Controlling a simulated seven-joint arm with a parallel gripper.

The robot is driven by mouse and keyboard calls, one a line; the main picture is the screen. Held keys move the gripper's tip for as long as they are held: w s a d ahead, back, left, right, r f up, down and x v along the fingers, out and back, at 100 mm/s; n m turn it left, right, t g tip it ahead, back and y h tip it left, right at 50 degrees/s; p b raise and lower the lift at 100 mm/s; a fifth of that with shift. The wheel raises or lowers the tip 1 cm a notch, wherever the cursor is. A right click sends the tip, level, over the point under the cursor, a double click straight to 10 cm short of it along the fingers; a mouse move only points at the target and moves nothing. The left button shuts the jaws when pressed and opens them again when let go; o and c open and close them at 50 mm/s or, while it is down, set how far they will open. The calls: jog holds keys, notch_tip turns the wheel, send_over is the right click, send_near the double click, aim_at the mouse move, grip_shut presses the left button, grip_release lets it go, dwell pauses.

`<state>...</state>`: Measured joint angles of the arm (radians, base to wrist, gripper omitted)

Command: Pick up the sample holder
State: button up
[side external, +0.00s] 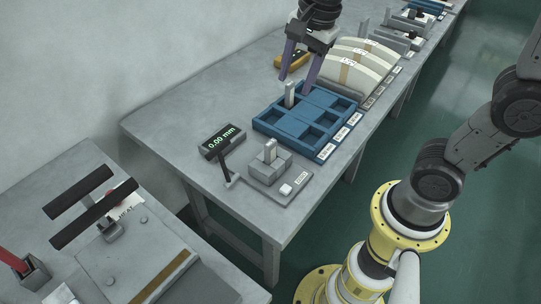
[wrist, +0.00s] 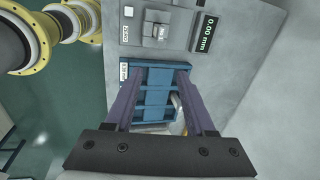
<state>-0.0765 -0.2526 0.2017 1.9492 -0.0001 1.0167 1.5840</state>
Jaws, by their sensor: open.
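A blue compartment tray (side external: 267,127) lies on the grey bench, and it also shows in the wrist view (wrist: 152,97). A small light-grey upright piece, likely the sample holder (side external: 290,93), stands in the tray's back-left part. In the wrist view the grey piece (wrist: 176,103) shows beside the right finger, which partly hides it. My gripper (side external: 298,82) is above the tray with its two purple fingers apart and nothing held between them. It also shows in the wrist view (wrist: 158,73). In the side view the grey piece appears just below the fingertips; contact cannot be told.
A gauge stand (side external: 268,178) holding a similar grey block and a display (side external: 222,141) reading 0.00 mm are left of the tray. A yellow tool (side external: 291,60) lies behind. Bare bench lies left.

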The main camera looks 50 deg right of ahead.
jog(key=m+g, duration=0.1)
jog(key=g, duration=0.1)
send_over(270, 143)
notch_tip(270, 143, down, 6)
jog(key=shift+g, duration=0.3)
notch_tip(270, 143, down, 9)
jog(key=shift+w+d, duration=0.1)
jog(key=shift+w, duration=0.05)
jog(key=shift+f, duration=3.35)
jog(key=shift+c, duration=0.2)
grip_shut()
